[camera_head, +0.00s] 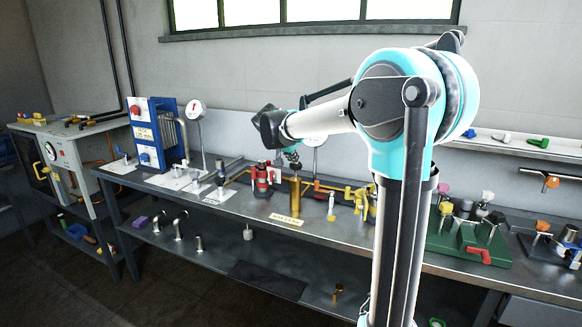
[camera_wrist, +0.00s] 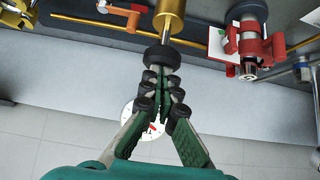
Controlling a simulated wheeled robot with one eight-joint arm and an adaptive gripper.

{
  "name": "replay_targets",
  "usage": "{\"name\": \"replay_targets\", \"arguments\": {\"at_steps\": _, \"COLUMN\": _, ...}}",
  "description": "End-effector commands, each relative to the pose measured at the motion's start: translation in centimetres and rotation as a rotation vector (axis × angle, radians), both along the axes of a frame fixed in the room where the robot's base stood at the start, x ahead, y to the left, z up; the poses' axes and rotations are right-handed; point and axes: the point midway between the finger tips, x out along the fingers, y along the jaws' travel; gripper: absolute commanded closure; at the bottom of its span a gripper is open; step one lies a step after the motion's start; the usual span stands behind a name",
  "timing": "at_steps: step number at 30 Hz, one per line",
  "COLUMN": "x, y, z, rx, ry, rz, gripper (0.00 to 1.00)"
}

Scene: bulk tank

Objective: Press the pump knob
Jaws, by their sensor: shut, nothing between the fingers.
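The pump is an upright brass cylinder (camera_head: 296,197) on the bench, with a pale label (camera_head: 287,219) in front of it. In the wrist view, the brass body (camera_wrist: 170,16) has a thin silver rod coming out of it. The rod ends in a round black knob (camera_wrist: 162,58). My gripper (camera_head: 292,157) hangs directly above the pump in the head view. In the wrist view, my gripper (camera_wrist: 162,78) is shut and empty, its tips lined up with the knob. The tips are at or very close to the knob; I cannot tell whether they touch.
A red clamped fitting (camera_wrist: 252,48) stands beside the pump, and it also shows in the head view (camera_head: 265,178). A yellow pipe (camera_wrist: 105,33) runs behind the pump. A round gauge (camera_wrist: 146,131) is near my fingers. A blue panel unit (camera_head: 155,132) stands farther left.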

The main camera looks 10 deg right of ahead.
Motion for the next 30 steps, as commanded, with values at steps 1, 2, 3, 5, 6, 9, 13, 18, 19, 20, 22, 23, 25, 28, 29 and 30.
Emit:
{"name": "replay_targets", "arguments": {"at_steps": 1, "x": 0.4, "y": -0.5, "z": 1.0, "rx": 0.000, "ry": -0.001, "rz": -0.002, "gripper": 1.00}}
{"name": "replay_targets", "arguments": {"at_steps": 2, "x": 0.5, "y": -0.7, "z": 1.6, "rx": 0.000, "ry": -0.001, "rz": -0.002, "gripper": 1.00}}
{"name": "replay_targets", "arguments": {"at_steps": 3, "x": -0.2, "y": 0.0, "z": 2.1, "rx": -0.001, "ry": -0.001, "rz": 0.003, "gripper": 1.00}}
{"name": "replay_targets", "arguments": {"at_steps": 5, "x": -1.0, "y": 0.4, "z": 2.9, "rx": -0.002, "ry": -0.001, "rz": 0.004, "gripper": 1.00}}
{"name": "replay_targets", "arguments": {"at_steps": 6, "x": -1.5, "y": 0.7, "z": 3.5, "rx": -0.002, "ry": -0.001, "rz": 0.004, "gripper": 1.00}}
{"name": "replay_targets", "arguments": {"at_steps": 9, "x": -2.8, "y": 1.4, "z": 4.9, "rx": -0.002, "ry": -0.001, "rz": 0.003, "gripper": 1.00}}
{"name": "replay_targets", "arguments": {"at_steps": 13, "x": -4.1, "y": 2.2, "z": 6.5, "rx": -0.001, "ry": -0.002, "rz": 0.003, "gripper": 1.00}}
{"name": "replay_targets", "arguments": {"at_steps": 18, "x": -5.3, "y": 2.9, "z": 7.9, "rx": -0.002, "ry": -0.002, "rz": 0.001, "gripper": 1.00}}
{"name": "replay_targets", "arguments": {"at_steps": 19, "x": -5.4, "y": 2.9, "z": 8.0, "rx": -0.002, "ry": -0.002, "rz": 0.001, "gripper": 1.00}}
{"name": "replay_targets", "arguments": {"at_steps": 20, "x": -5.5, "y": 3.0, "z": 8.1, "rx": -0.002, "ry": -0.002, "rz": 0.001, "gripper": 1.00}}
{"name": "replay_targets", "arguments": {"at_steps": 22, "x": -5.6, "y": 3.0, "z": 8.3, "rx": -0.002, "ry": -0.002, "rz": 0.001, "gripper": 1.00}}
{"name": "replay_targets", "arguments": {"at_steps": 23, "x": -5.6, "y": 3.0, "z": 8.3, "rx": -0.002, "ry": -0.002, "rz": 0.001, "gripper": 1.00}}
{"name": "replay_targets", "arguments": {"at_steps": 25, "x": -5.7, "y": 3.1, "z": 8.4, "rx": -0.002, "ry": -0.002, "rz": 0.001, "gripper": 1.00}}
{"name": "replay_targets", "arguments": {"at_steps": 28, "x": -5.7, "y": 3.1, "z": 8.4, "rx": -0.002, "ry": -0.002, "rz": 0.001, "gripper": 1.00}}
{"name": "replay_targets", "arguments": {"at_steps": 29, "x": -5.7, "y": 3.1, "z": 8.4, "rx": -0.002, "ry": -0.002, "rz": 0.001, "gripper": 1.00}}
{"name": "replay_targets", "arguments": {"at_steps": 30, "x": -5.6, "y": 3.1, "z": 8.3, "rx": -0.002, "ry": -0.002, "rz": 0.001, "gripper": 1.00}}
